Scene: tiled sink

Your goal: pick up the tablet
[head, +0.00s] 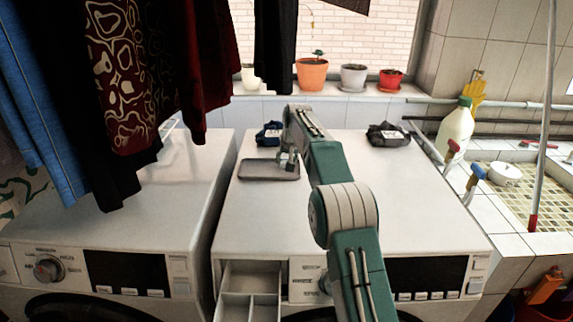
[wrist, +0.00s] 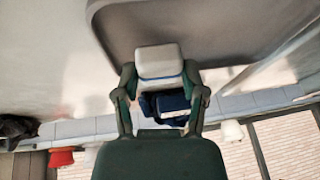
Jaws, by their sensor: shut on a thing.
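A pale block between the fingers hides that part of the edge. I cannot tell whether the tablet still touches the machine top.
A blue bundle (head: 268,134) lies just behind the tablet, and a dark bundle (head: 390,135) lies at the back right of the right washing machine (head: 400,205). Clothes (head: 125,80) hang at the left. Pots, including an orange one (head: 312,74), line the sill. A white bottle (head: 456,128) stands right.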

